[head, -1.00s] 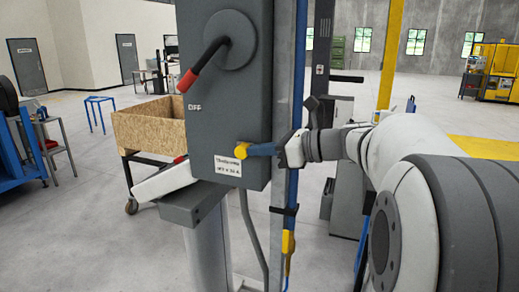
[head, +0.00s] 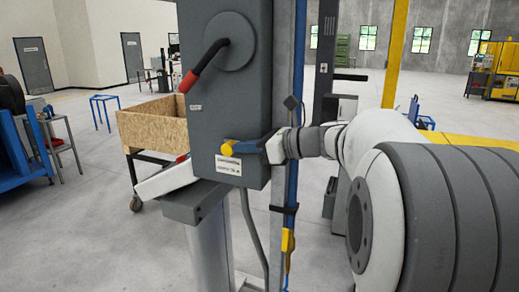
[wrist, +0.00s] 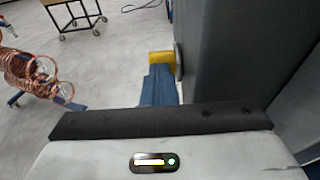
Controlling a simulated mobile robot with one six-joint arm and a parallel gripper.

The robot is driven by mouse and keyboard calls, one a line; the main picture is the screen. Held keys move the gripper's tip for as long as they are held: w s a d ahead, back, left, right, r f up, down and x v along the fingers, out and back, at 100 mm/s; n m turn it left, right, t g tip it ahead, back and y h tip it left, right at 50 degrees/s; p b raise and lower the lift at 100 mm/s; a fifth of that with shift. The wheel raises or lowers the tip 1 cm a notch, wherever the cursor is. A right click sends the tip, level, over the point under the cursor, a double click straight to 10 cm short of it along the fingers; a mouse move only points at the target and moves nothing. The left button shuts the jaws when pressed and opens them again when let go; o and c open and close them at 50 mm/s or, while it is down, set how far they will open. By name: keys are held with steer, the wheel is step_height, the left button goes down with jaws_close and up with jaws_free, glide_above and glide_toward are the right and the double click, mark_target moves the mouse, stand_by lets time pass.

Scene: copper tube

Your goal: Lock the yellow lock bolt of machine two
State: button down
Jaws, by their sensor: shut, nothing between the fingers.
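The yellow lock bolt (head: 228,148) sits low on the front of a grey switch box (head: 222,110), just above a white label. My gripper (head: 248,147) is shut, its blue fingers reaching in from the right across the box face. The fingertips are at the yellow part; whether they touch it cannot be told. In the wrist view the yellow bolt (wrist: 160,58) shows at the far end of my blue fingers (wrist: 158,84), beside the dark box wall (wrist: 225,50). The fingers hide part of the bolt.
A black lever with a red grip (head: 188,82) hangs from a disc on the box, above the bolt. A grey post (head: 210,245) stands beneath. A blue pole (head: 296,110) rises just right of the box. Copper coils (wrist: 35,72) show left in the wrist view.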

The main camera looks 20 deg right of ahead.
steer(key=v, duration=1.4)
steer(key=s+a+f+n+g+h, duration=0.2)
steer(key=s+a+f+n+g, duration=0.1)
steer(key=a+f+n, duration=0.3)
steer(key=s+a+f+n+g+h, duration=0.2)
steer(key=s+a+f+n, duration=0.15)
steer(key=a+f, duration=0.35)
steer(key=s+d+f+n+g+h, duration=0.1)
steer(key=s+f+n+h, duration=0.7)
steer(key=n, duration=0.8)
step_height(320, 180, down, 4)
steer(key=shift+s+r+g, duration=0.1)
steer(key=shift+s+g, duration=0.2)
steer(key=shift+s, duration=0.65)
